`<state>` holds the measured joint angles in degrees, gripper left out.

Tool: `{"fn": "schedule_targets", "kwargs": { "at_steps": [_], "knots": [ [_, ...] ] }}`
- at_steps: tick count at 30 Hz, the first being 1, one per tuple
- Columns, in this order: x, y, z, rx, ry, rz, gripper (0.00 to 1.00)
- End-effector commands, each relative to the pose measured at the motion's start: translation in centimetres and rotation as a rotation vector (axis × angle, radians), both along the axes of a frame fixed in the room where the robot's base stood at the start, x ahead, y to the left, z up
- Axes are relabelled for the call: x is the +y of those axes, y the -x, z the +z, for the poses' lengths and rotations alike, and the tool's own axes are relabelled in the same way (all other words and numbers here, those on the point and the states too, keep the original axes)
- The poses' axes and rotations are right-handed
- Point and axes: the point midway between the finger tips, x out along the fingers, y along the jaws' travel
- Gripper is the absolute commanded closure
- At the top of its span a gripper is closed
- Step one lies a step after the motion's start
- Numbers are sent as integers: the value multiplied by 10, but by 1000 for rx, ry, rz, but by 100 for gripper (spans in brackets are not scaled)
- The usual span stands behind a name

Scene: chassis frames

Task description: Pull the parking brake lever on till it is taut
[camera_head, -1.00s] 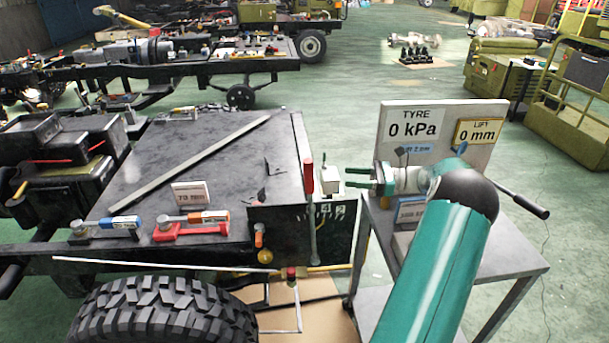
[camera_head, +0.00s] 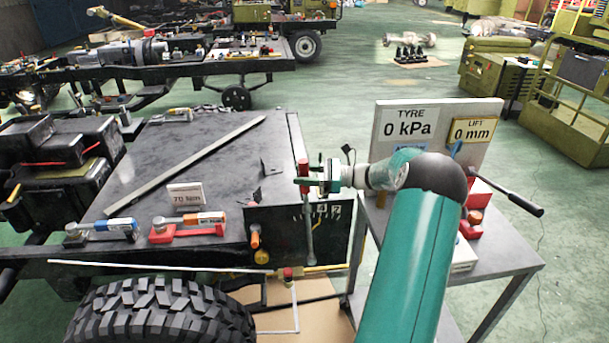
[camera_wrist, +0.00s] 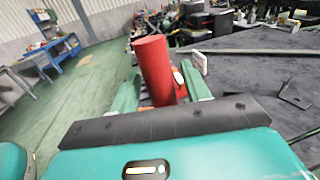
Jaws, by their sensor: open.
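The parking brake lever has a red grip (camera_head: 303,168) on a grey shaft (camera_head: 309,238). It stands nearly upright at the near right corner of the dark chassis (camera_head: 215,165). My gripper (camera_head: 304,181) is open at the height of the red grip, reaching in from the right. In the wrist view the red grip (camera_wrist: 154,68) stands between my two green fingers (camera_wrist: 161,88), with a gap visible on the right side. Whether either finger touches it I cannot tell. The lower shaft is hidden in the wrist view.
A grey table (camera_head: 498,262) with a sign board (camera_head: 437,118) reading 0 kPa and 0 mm stands at the right. A tyre (camera_head: 165,312) is at the near left.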

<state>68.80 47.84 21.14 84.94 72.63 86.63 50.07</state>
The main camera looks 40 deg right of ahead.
Motion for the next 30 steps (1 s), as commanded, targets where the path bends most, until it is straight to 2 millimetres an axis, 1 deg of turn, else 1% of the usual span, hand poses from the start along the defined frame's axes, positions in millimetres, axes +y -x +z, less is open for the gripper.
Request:
{"fn": "schedule_targets", "kwargs": {
  "at_steps": [5, 6, 8, 9, 13, 18, 20, 25, 27, 30],
  "knots": [
    [0, 0, 0, 0, 0, 0, 53],
    [0, 0, 0, 0, 0, 0, 55],
    [0, 0, 0, 1, -1, 0, 67],
    [0, 0, 0, 1, -1, 0, 75],
    [0, 0, 0, 1, -1, 0, 100],
    [2, -2, 0, 4, 4, 1, 100],
    [8, -5, -1, 13, 17, 3, 100],
    [30, -20, -5, 53, 73, 4, 100],
    [33, -22, -6, 61, 85, 1, 100],
    [33, -22, -6, 62, 86, -1, 100]
  ]
}}
